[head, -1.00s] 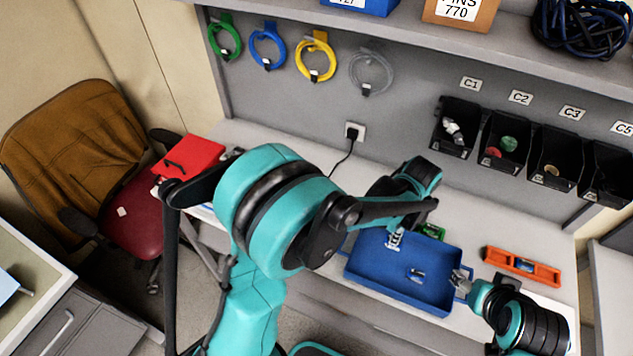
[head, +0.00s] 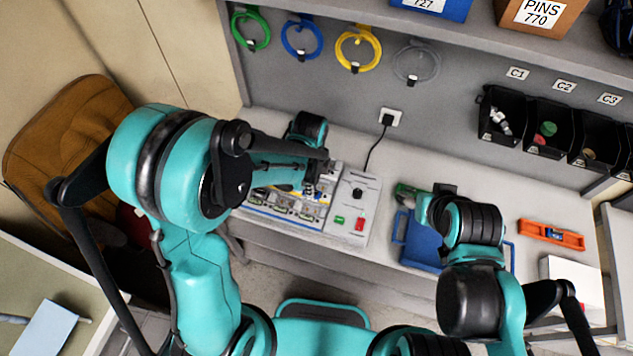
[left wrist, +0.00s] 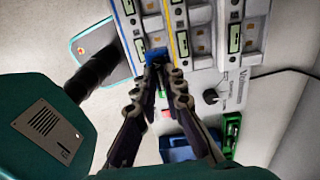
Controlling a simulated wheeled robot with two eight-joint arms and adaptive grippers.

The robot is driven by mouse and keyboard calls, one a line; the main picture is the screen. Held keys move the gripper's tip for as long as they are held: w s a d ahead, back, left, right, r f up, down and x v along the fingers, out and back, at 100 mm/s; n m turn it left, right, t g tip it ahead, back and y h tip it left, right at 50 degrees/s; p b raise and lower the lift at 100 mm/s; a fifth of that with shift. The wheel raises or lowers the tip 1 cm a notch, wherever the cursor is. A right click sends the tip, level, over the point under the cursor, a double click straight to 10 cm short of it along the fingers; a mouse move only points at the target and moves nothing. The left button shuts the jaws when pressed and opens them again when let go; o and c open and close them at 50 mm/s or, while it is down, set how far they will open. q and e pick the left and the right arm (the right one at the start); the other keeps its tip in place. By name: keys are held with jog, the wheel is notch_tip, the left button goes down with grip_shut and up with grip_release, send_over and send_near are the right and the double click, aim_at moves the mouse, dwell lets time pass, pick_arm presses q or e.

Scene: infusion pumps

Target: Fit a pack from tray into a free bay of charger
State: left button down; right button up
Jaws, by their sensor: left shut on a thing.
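The charger (head: 345,228) is a pale unit at the left of the bench, with several bays and a control panel with a dark knob. My left gripper (head: 309,188) is over its bays. In the left wrist view, my left gripper (left wrist: 157,66) is shut on a small blue pack (left wrist: 155,54), held at the front part of the charger (left wrist: 202,58). I cannot tell whether the pack is seated in a bay. The blue tray (head: 412,247) is right of the charger, mostly hidden by my right arm. My right gripper's fingers are hidden.
A green item (head: 405,192) lies behind the tray. Black bins (head: 500,118) hang on the back wall. A black cable (head: 375,150) runs down from a wall socket behind the charger.

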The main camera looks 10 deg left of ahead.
pick_arm(q)
jog(key=shift+a, duration=0.2)
jog(key=shift+d+f+b, duration=0.1)
jog(key=shift+f+b, duration=0.2)
jog(key=shift+f, duration=0.05)
jog(key=shift+f+b, duration=1.65)
jog(key=shift+f, duration=0.75)
jog(key=shift+f+b, duration=1.9)
jog(key=shift+f+b, duration=0.25)
jog(key=shift+b, duration=0.1)
jog(key=c, duration=1.5)
grip_release()
jog(key=shift+c, duration=0.2)
